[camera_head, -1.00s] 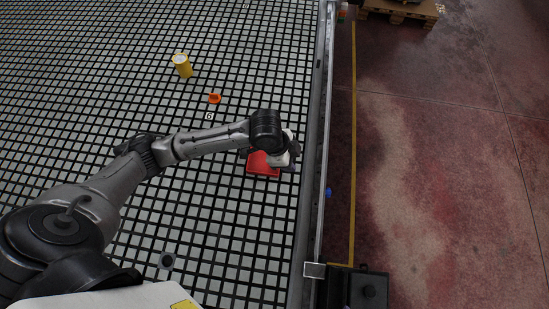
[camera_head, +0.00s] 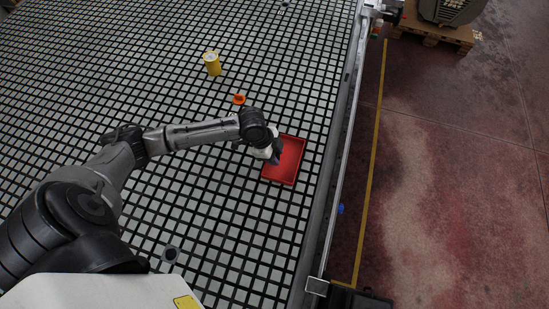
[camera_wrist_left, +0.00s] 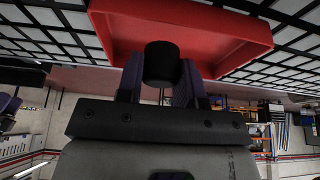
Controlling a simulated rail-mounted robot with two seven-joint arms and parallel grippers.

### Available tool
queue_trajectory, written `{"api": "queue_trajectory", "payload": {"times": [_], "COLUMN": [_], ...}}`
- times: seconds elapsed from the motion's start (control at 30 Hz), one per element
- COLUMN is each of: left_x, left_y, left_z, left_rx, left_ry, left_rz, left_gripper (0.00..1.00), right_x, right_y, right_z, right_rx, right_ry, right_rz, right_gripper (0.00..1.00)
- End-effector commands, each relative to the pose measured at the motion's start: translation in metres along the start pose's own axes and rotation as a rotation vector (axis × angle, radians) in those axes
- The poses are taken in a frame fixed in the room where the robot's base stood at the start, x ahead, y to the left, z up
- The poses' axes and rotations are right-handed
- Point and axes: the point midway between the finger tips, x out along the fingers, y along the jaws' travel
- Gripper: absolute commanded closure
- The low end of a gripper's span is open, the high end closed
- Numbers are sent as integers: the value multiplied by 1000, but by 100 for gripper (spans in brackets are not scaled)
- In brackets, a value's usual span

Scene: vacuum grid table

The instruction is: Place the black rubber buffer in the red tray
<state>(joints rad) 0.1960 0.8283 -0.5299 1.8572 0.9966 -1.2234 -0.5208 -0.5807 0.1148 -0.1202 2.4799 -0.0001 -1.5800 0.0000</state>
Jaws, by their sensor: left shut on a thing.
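The red tray (camera_head: 289,161) lies on the grid table near its right edge, its flat inside mostly visible. My left gripper (camera_head: 276,158) is over the tray's left part, pointing down. In the left wrist view it is shut on the black rubber buffer (camera_wrist_left: 162,62), a short dark cylinder held between the two bluish fingers. The red tray (camera_wrist_left: 205,28) fills the top of that view, behind the buffer. I cannot tell the exact gap between buffer and tray. My right gripper is not in view.
A yellow cylinder (camera_head: 213,63) and a small orange part (camera_head: 239,99) stand on the table beyond my left arm. A dark round piece (camera_head: 171,254) lies near the front. A metal rail (camera_head: 345,150) runs along the table's right edge. The grid around the tray is mostly clear.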

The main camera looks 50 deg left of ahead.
Motion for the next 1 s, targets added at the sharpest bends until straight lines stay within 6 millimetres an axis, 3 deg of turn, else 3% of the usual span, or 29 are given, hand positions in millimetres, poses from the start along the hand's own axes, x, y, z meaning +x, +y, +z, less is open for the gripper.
{"api": "queue_trajectory", "payload": {"times": [0.23,0.63,0.67,0.9,1.0], "left_x": [29,32,33,32,32], "left_y": [1,1,1,1,1], "left_z": [12,13,14,13,13], "left_rx": [-2,1,1,1,1], "left_ry": [-1,-1,-1,-1,-1], "left_rz": [1,0,0,0,0], "left_gripper": [89,89,65,42,41], "right_x": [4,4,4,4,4], "right_y": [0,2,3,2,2], "right_z": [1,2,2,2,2], "right_rx": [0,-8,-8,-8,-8], "right_ry": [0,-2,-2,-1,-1], "right_rz": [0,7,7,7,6], "right_gripper": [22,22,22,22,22]}}
